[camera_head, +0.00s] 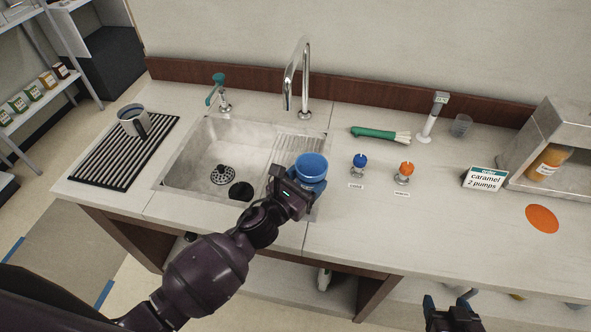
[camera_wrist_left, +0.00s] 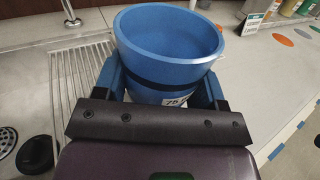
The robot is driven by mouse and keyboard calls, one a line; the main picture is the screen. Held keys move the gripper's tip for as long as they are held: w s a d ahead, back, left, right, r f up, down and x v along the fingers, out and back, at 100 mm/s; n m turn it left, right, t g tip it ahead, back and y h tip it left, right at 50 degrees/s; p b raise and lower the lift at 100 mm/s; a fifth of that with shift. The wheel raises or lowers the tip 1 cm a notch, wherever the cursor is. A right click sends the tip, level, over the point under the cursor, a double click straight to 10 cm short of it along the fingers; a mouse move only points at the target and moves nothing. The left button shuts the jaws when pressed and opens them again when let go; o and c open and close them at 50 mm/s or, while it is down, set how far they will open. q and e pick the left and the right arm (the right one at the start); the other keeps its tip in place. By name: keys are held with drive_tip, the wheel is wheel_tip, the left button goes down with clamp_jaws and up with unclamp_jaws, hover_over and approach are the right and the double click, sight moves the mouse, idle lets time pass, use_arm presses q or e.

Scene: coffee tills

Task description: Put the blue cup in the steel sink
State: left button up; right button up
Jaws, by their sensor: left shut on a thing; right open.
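The blue cup (camera_head: 311,167) is upright and empty in the head view, and it fills the top of the left wrist view (camera_wrist_left: 170,38). My left gripper (camera_head: 294,188) is shut on the cup, with one blue finger on each side of it. The cup is at the right end of the steel sink (camera_head: 205,155), by the ribbed drainer part (camera_head: 292,149). I cannot tell its exact height above the surface. My right gripper (camera_head: 452,312) is open and empty at the bottom right, off the counter's front edge.
A tall faucet (camera_head: 304,80) and a teal-handled tap (camera_head: 217,92) stand behind the sink. Right of the sink are a green-handled brush (camera_head: 375,133), blue (camera_head: 360,160) and orange (camera_head: 405,169) knobs, and a caramel sign (camera_head: 484,180).

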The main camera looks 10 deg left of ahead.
use_arm(q)
drive_tip(key=shift+w+a+f+y, duration=0.1)
drive_tip(key=shift+a+y, duration=0.1)
drive_tip(key=shift+y, duration=0.1)
use_arm(e)
wheel_tip(320, 180, down, 2)
drive_tip(key=shift+s+f+b, duration=0.15)
drive_tip(key=shift+b, duration=0.85)
drive_tip(key=shift+s+f, duration=0.15)
drive_tip(key=shift+s, duration=0.15)
drive_tip(key=c, duration=0.4)
use_arm(q)
drive_tip(key=s+a+r+n+t+y, duration=0.1)
drive_tip(key=s+a+r+n+y, duration=0.1)
drive_tip(key=a, duration=0.5)
drive_tip(key=s+a+r+n+t+y, duration=0.1)
drive_tip(key=s+a+r+n+y, duration=0.1)
drive_tip(key=a+r+n+y, duration=0.2)
drive_tip(key=a+r+y, duration=0.2)
drive_tip(key=a+r, duration=0.1)
drive_tip(key=shift+s, duration=0.3)
use_arm(e)
drive_tip(key=shift+d, duration=0.2)
